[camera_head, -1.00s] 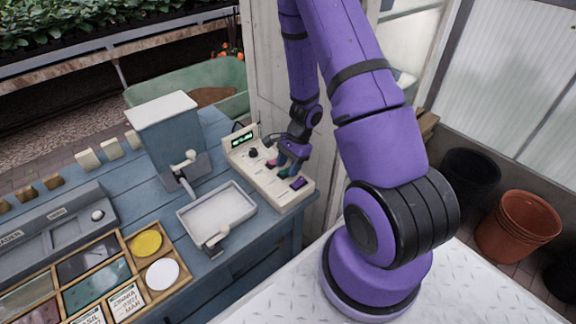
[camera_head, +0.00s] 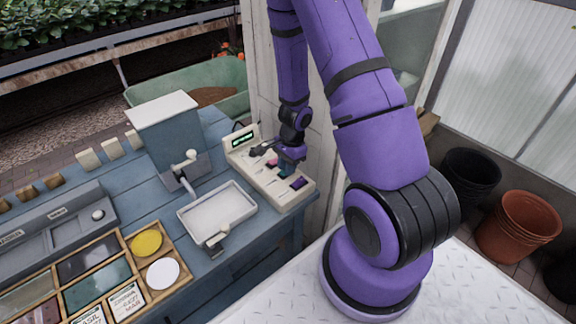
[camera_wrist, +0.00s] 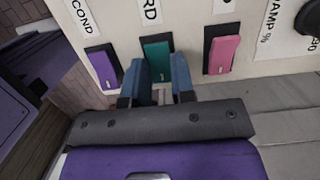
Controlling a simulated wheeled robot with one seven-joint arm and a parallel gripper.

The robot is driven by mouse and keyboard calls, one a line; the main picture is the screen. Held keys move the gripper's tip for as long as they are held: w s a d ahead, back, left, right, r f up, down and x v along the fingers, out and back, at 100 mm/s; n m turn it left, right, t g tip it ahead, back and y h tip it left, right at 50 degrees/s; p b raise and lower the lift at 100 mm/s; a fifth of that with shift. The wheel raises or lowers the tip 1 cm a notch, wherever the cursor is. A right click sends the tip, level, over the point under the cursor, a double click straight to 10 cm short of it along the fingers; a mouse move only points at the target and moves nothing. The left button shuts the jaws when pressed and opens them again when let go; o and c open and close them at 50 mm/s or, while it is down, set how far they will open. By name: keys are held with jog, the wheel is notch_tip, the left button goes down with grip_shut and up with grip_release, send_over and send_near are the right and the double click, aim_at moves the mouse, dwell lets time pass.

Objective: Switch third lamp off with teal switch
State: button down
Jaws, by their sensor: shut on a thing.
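The teal switch (camera_wrist: 158,60) sits on the cream panel (camera_wrist: 185,22) in the wrist view, below a label whose visible part reads "RD". My gripper (camera_wrist: 161,80) has its two blue fingers on either side of the teal switch's lower end, shut on it. In the head view my gripper (camera_head: 286,170) is down at the cream control box (camera_head: 265,188) and covers part of it, so the teal switch is hard to make out there. The third lamp is not identifiable in these frames.
A purple switch (camera_wrist: 104,68) and a pink switch (camera_wrist: 222,52) flank the teal one closely. A black knob (camera_wrist: 309,20) is at the right. In the head view a white tray (camera_head: 216,210) and a grey-blue box (camera_head: 165,130) stand left of the control box on the blue bench.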

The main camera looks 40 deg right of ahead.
jog(key=shift+a+h, duration=0.35)
jog(key=shift+h, duration=0.85)
jog(key=c, duration=1)
grip_release()
jog(key=shift+o, duration=0.2)
jog(key=shift+r, duration=0.15)
notch_tip(320, 180, up, 10)
jog(key=shift+a+r, duration=0.2)
jog(key=shift+r, duration=0.05)
